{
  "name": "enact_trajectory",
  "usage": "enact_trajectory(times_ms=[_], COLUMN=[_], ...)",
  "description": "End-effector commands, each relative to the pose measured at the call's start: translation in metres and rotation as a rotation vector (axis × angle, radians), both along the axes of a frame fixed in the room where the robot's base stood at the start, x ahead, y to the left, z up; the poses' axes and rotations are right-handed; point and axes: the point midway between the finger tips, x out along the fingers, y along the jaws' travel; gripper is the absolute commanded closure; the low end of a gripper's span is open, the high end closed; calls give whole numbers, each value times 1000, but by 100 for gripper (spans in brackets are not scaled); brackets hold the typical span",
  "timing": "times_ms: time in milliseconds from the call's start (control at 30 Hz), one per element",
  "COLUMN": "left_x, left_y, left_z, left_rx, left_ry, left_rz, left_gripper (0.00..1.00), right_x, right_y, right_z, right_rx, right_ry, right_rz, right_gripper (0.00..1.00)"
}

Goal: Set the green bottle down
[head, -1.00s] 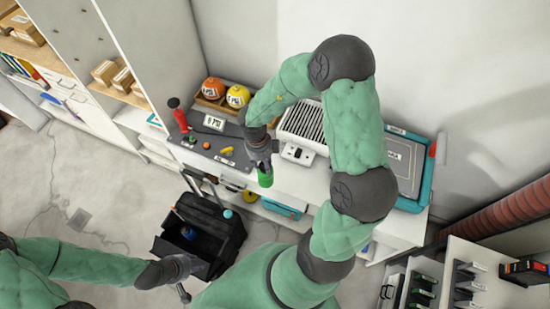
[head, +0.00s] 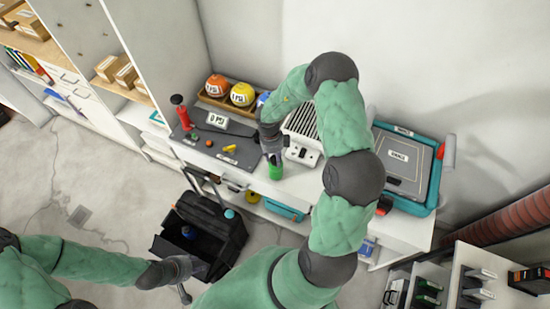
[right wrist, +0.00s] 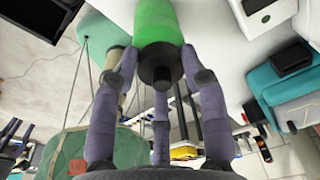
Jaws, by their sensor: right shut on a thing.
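The green bottle (head: 275,172) is at the front part of the white bench, right of the dark mat. In the right wrist view the green bottle (right wrist: 158,22) sits between the fingers with its dark end towards my palm. My right gripper (head: 271,156) is shut on it from above; its fingers also show in the right wrist view (right wrist: 157,62). I cannot tell whether the bottle touches the bench top. My left gripper (head: 186,290) is low at the left, away from the bench; its fingers are too small to read.
A black open tool bag (head: 215,225) stands on the floor.

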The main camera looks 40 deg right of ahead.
Motion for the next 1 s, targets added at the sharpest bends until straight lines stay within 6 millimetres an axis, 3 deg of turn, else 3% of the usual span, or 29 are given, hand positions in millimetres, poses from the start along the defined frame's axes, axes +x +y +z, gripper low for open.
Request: enact_trajectory(times_ms=[367, 400, 467, 867, 1000], left_x=[0, 0, 0, 0, 0], left_y=[0, 0, 0, 0, 0], left_z=[1, 1, 1, -1, 6], left_rx=[0, 0, 0, 0, 0], left_ry=[0, 0, 0, 0, 0], left_rz=[0, 0, 0, 0, 0], left_gripper=[60, 60, 60, 60, 60], right_x=[1, 1, 1, 1, 3], right_y=[0, 0, 0, 0, 1], right_z=[-3, -3, -3, 0, 19], right_rx=[-1, -1, -1, -1, -2], right_ry=[-1, -1, -1, -3, -4], right_rz=[-1, -1, -1, -1, -1], right_gripper=[100, 45, 32, 32, 32])
